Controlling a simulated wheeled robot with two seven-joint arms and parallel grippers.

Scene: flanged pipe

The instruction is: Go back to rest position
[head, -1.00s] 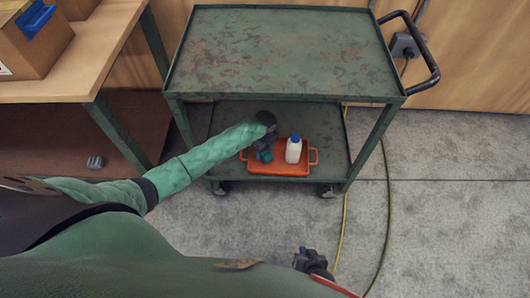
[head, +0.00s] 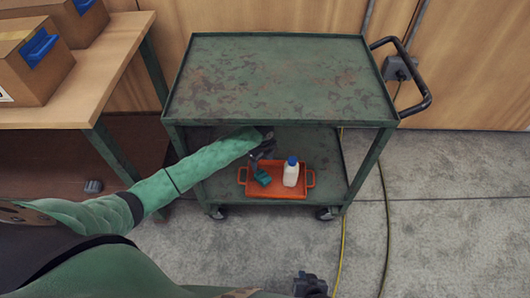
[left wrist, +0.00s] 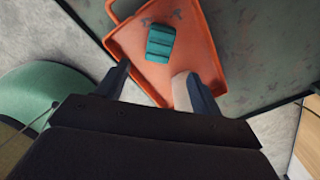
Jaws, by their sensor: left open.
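My left arm reaches between the shelves of the green cart. My left gripper (head: 262,160) is over the left part of an orange tray (head: 290,193) on the lower shelf. In the left wrist view the fingers (left wrist: 156,82) are apart with nothing held between them. A small ridged teal block (head: 263,177) lies in the tray beyond the fingertips; it also shows in the left wrist view (left wrist: 160,43). A white bottle with a blue cap (head: 291,175) stands upright in the tray, right of the block. My right gripper (head: 308,284) is at the bottom edge, mostly cut off.
The cart's empty top shelf (head: 280,80) overhangs my left gripper, and its front left leg stands near my arm. A wooden table (head: 100,80) with cardboard boxes (head: 30,60) is at the left. Yellow and dark cables (head: 385,220) run along the floor at the right.

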